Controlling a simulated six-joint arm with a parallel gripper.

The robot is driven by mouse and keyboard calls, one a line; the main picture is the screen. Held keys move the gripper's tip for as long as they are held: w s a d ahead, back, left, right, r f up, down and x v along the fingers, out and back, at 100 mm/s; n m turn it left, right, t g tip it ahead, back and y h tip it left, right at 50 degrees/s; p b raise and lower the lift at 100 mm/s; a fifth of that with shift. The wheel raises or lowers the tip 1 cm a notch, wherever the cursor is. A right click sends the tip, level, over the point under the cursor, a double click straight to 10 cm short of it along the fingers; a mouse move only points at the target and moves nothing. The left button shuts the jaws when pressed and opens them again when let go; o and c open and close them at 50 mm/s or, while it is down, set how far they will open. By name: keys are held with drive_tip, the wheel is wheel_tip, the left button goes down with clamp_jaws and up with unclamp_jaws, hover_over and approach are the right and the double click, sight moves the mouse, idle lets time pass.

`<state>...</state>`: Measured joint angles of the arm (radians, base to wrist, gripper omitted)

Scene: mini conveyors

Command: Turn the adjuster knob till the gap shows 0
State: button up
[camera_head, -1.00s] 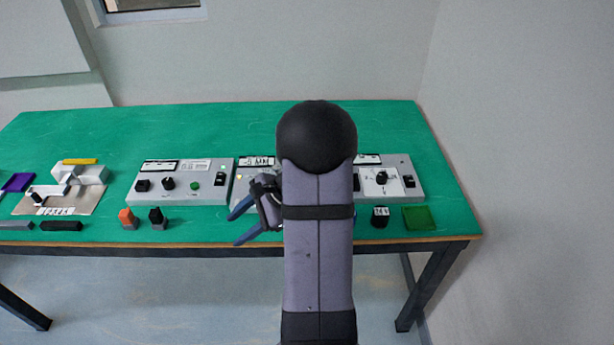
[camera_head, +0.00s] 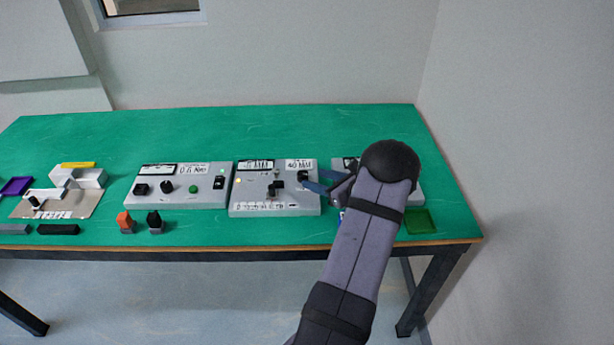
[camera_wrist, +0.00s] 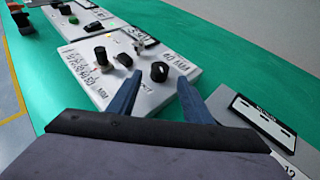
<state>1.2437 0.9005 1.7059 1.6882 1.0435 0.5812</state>
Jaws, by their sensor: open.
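The grey gap panel (camera_head: 240,207) sits in the middle of the table, with a scale along its front edge. Its black adjuster knob (camera_head: 303,176) is at the right, under a white label (camera_head: 299,164) that seems to read 40 MM. In the wrist view the knob (camera_wrist: 159,71) shows between and just beyond my fingertips; I cannot tell whether they touch it. My gripper (camera_head: 312,180) is open and reaches in from the right; its blue fingers also show in the wrist view (camera_wrist: 155,84). Dark blocks (camera_head: 276,188) stand mid-panel.
Another control panel (camera_head: 150,199) with black knobs and a green button stands to the left. A third panel (camera_head: 416,190) is partly hidden behind my arm. A green tray (camera_head: 420,221) and small orange (camera_head: 125,219) and black pieces lie near the front edge. The table's back is clear.

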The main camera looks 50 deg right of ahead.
sight(307, 177)
drive_tip(key=shift+p+x, duration=0.6)
drive_tip(key=shift+x, duration=2.1)
drive_tip(key=shift+f, duration=0.1)
drive_tip(key=c, duration=1.1)
